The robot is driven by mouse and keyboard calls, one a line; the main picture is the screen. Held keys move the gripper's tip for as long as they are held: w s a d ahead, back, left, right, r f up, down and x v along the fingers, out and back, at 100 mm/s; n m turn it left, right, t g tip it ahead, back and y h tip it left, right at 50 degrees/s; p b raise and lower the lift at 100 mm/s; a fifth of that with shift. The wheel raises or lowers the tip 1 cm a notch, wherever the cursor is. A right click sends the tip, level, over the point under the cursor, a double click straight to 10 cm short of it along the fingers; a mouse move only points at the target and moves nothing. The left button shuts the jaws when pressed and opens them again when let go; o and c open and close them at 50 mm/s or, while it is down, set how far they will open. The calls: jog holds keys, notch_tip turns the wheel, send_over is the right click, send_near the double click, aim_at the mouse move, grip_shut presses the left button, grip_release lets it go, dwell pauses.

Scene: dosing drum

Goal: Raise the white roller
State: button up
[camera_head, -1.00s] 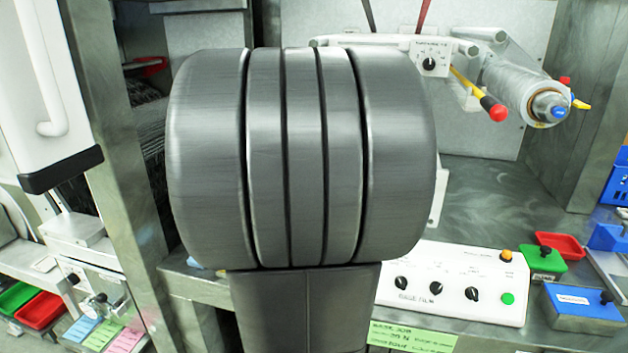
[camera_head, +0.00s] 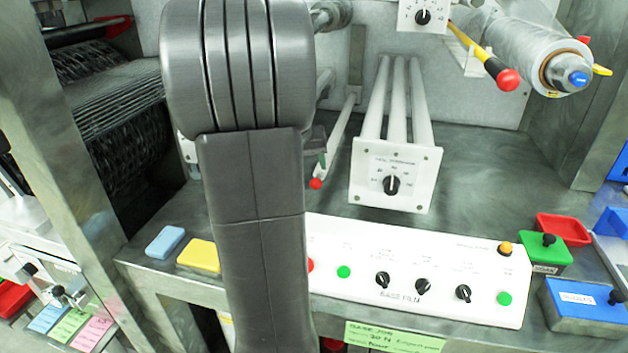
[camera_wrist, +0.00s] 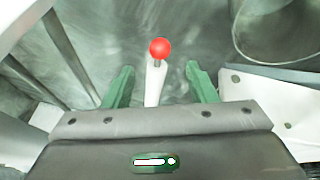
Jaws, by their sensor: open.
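A white lever with a red ball knob (camera_head: 316,183) slants down toward me, left of the white bars in the head view. In the wrist view the red knob (camera_wrist: 160,48) stands ahead of and between the green fingers of my gripper (camera_wrist: 160,72). The fingers are apart, and the white lever (camera_wrist: 152,85) runs between them with a gap on each side. In the head view my arm mostly hides my gripper. Several long white bars (camera_head: 397,100) run back from a white dial plate (camera_head: 392,180). I cannot tell which part is the white roller.
A white control panel (camera_head: 420,270) with knobs and buttons lies along the front. A film roll (camera_head: 545,55) and a yellow lever with a red knob (camera_head: 508,80) are at the upper right. Blue (camera_head: 165,242) and yellow (camera_head: 199,255) blocks lie left. Bench right of the dial plate is clear.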

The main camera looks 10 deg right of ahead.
aim_at(315, 180)
jog(key=x, duration=0.8)
jog(key=shift+r, duration=0.1)
jog(key=shift+c, duration=0.4)
grip_shut()
jog(key=shift+r, duration=0.15)
